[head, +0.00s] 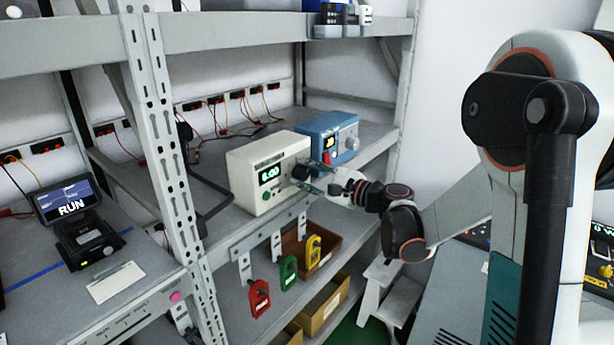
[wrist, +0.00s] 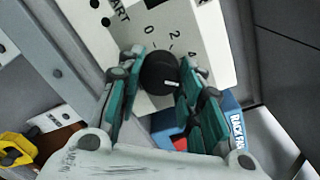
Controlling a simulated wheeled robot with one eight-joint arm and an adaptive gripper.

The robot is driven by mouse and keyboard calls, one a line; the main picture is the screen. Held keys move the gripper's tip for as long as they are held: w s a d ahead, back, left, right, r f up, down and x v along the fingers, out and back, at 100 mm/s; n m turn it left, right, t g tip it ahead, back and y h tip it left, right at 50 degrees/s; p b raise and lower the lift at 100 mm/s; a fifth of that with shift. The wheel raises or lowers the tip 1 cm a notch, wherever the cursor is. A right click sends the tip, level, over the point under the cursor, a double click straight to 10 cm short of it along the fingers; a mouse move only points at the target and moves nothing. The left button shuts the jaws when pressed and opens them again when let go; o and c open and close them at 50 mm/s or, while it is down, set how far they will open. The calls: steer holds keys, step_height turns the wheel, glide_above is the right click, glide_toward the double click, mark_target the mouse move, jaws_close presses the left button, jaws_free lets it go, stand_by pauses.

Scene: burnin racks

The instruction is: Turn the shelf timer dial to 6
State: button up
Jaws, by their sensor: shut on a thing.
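The shelf timer (head: 262,180) is a cream box on the middle shelf, with a green display that seems to read 6:00. Its black dial (wrist: 158,73) shows in the wrist view, with 0, 2 and 4 printed around it on the white face (wrist: 120,40). A short white pointer mark on the dial points down and slightly right in that view. My gripper (head: 303,176) reaches in from the right, and in the wrist view its teal fingers (wrist: 160,66) are closed on both sides of the dial. Any numbers past 4 are hidden behind the fingers.
A blue box (head: 328,134) with its own display and knob stands just right of the timer. Red, green and yellow tags (head: 288,270) hang below the shelf edge. A perforated upright (head: 165,150) stands left. A RUN display (head: 68,200) sits further left.

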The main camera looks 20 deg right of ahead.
steer(key=shift+f+m, duration=0.1)
steer(key=shift+m, duration=0.2)
steer(key=o, duration=1.1)
steer(key=shift+c, duration=0.2)
steer(key=v, duration=1.2)
